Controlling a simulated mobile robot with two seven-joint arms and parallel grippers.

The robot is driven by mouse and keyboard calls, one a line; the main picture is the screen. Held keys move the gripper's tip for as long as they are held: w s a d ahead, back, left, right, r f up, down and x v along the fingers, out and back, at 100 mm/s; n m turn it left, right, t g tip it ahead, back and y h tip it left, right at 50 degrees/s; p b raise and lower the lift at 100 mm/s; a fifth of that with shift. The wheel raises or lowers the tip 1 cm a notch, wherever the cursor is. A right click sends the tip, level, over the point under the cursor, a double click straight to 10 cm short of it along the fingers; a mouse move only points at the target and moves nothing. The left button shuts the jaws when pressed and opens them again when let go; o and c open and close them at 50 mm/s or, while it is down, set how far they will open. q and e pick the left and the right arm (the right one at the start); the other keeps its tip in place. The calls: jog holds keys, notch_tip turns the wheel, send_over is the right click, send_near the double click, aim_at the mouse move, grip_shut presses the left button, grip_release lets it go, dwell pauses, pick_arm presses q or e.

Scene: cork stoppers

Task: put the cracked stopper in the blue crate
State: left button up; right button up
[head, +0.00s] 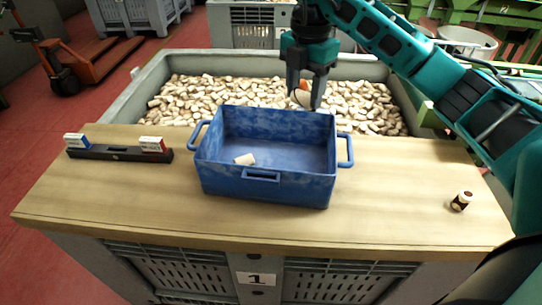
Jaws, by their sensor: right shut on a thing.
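The blue crate (262,182) stands on the wooden board, open at the top, with a handle at each side. A pale stopper (244,159) lies on its floor toward the left. My right gripper (306,98) hangs above the crate's back rim, pointing down. It is shut on a small white and orange thing (302,97), mostly hidden between the fingers. I cannot make out a crack on either the held thing or the stopper in the crate. My left gripper is not in view.
A large grey bin (120,116) full of pale stoppers (205,97) lies behind the board. A dark holder (112,153) with a blue and a red label block stands at left. A small brown and white jar-like thing (461,201) stands at right. The board's front is clear.

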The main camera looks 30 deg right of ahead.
jog(key=f+b, duration=0.1)
jog(key=f, duration=1.3)
jog(key=shift+s+f, duration=0.1)
jog(key=shift+s, duration=0.1)
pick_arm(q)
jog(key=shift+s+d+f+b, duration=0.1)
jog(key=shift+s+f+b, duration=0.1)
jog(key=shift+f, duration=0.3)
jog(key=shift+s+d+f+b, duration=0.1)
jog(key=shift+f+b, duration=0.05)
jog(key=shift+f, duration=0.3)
pick_arm(e)
jog(key=shift+f, duration=2.65)
jog(key=shift+f, duration=0.1)
jog(key=o, duration=1)
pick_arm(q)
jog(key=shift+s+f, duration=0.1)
pick_arm(e)
jog(key=shift+w+r, duration=0.1)
jog(key=shift+r, duration=0.25)
pick_arm(q)
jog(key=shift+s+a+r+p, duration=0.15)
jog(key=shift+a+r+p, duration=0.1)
jog(key=shift+p, duration=0.15)
pick_arm(e)
notch_tip(320, 180, up, 12)
jog(key=shift+f, duration=0.2)
